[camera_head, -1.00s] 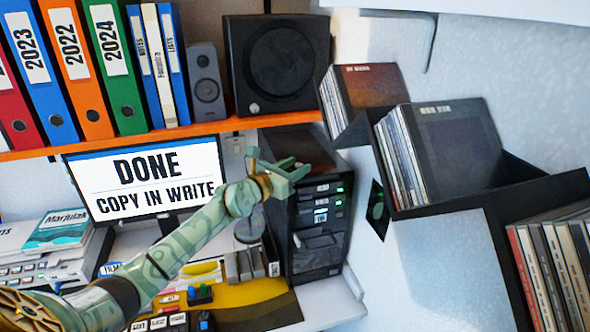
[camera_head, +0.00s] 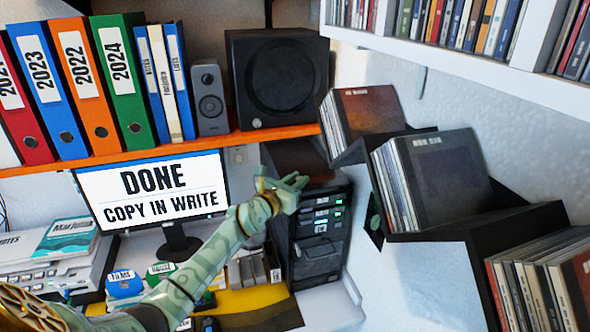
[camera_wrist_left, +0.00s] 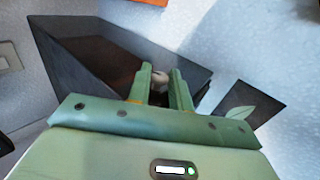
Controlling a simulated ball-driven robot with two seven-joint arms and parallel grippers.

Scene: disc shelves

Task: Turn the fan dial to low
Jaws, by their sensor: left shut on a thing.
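My left gripper (camera_head: 297,182) is at the top front of the black computer tower (camera_head: 318,262). In the left wrist view its two green fingers (camera_wrist_left: 162,90) close on a small pale round knob (camera_wrist_left: 160,76), which seems to be the fan dial. The fingers hide most of the knob. Its marks and setting cannot be read. The tower's dark top (camera_wrist_left: 80,48) also shows in the left wrist view. My right gripper is not in view.
A monitor (camera_head: 150,190) stands left of the tower. Above is an orange shelf (camera_head: 215,142) with binders and a speaker (camera_head: 275,75). Stepped black disc holders (camera_head: 520,222) line the wall to the right. A dark leaf-marked card (camera_wrist_left: 240,106) is on the wall close by.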

